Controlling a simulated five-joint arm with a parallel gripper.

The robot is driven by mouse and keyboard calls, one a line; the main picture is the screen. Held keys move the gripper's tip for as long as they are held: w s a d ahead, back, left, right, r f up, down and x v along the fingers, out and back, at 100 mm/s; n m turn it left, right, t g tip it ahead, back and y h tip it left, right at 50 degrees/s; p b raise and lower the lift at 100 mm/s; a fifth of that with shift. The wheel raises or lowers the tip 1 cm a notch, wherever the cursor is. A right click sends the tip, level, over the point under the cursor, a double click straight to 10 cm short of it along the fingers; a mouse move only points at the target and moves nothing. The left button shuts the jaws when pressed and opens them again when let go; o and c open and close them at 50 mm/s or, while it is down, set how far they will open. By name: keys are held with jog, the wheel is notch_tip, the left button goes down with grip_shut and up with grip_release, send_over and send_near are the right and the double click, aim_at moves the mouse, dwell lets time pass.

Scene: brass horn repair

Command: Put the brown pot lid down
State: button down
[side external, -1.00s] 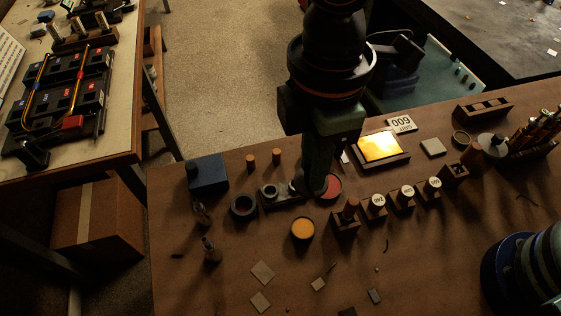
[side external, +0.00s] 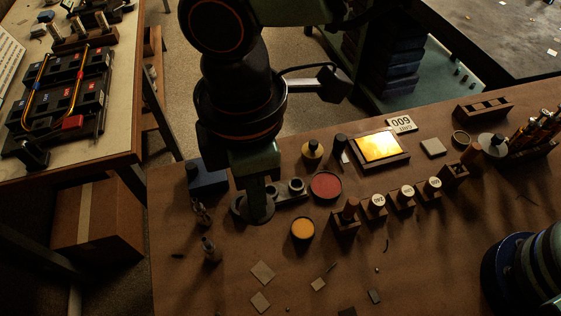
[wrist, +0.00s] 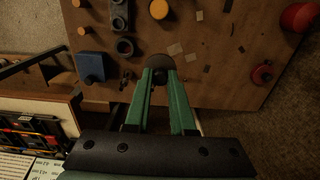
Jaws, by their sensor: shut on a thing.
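The brown pot lid (wrist: 158,62) shows in the wrist view as a dark round disc between my fingertips. My gripper (wrist: 160,74) is shut on it. The yellow-filled open pot (side external: 303,229) stands to the right of the lid.
A blue box (side external: 208,178) and small bottles (side external: 210,250) stand to the left. A block with round holes (side external: 292,191) lies behind the lid. Labelled stamps (side external: 403,196) stand to the right. Flat chips (side external: 262,272) lie on the front bench (side external: 225,285), with bare room around them.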

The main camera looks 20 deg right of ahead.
notch_tip(320, 180, down, 16)
jog(key=shift+f, duration=0.1)
dwell(0.4)
jog(key=c, duration=0.8)
grip_release()
jog(key=shift+f, duration=0.1)
jog(key=shift+o, duration=0.2)
